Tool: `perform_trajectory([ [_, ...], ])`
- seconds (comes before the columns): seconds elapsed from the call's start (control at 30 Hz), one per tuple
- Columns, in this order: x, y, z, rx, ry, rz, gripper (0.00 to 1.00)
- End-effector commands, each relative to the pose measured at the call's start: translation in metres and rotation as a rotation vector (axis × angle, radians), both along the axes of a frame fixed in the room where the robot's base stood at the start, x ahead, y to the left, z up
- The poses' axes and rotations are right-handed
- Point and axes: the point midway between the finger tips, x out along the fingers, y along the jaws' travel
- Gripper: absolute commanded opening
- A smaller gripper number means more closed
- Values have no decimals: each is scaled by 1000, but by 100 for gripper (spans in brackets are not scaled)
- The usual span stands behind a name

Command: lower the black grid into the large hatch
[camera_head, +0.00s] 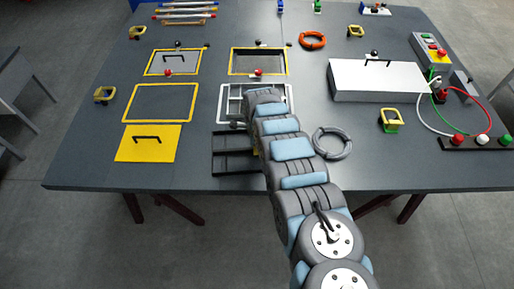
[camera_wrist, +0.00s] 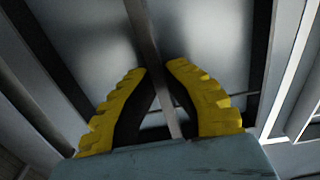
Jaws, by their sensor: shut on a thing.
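The black grid (camera_head: 232,163), a dark frame with bars, is near the table's front edge, left of my arm. My arm hides its right part. Whether it rests on the table or hangs above it is unclear. In the wrist view my gripper (camera_wrist: 158,68) has its yellow fingers closed around a thin bar of the grid (camera_wrist: 144,25).
A yellow-framed panel (camera_head: 159,87) and a yellow lid (camera_head: 148,147) lie to the left. A yellow-framed dark opening (camera_head: 257,49) is behind. A grey ring (camera_head: 346,152) and a white box (camera_head: 375,83) are right of my arm.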

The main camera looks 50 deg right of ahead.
Motion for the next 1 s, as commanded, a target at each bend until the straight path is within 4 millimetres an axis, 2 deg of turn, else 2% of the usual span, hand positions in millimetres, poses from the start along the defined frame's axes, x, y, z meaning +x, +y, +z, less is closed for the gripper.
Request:
perform_trajectory([
  [0.27,0,0,1,1,-1,0,0],
  [1.0,1,0,27,0,-1,0,0],
])
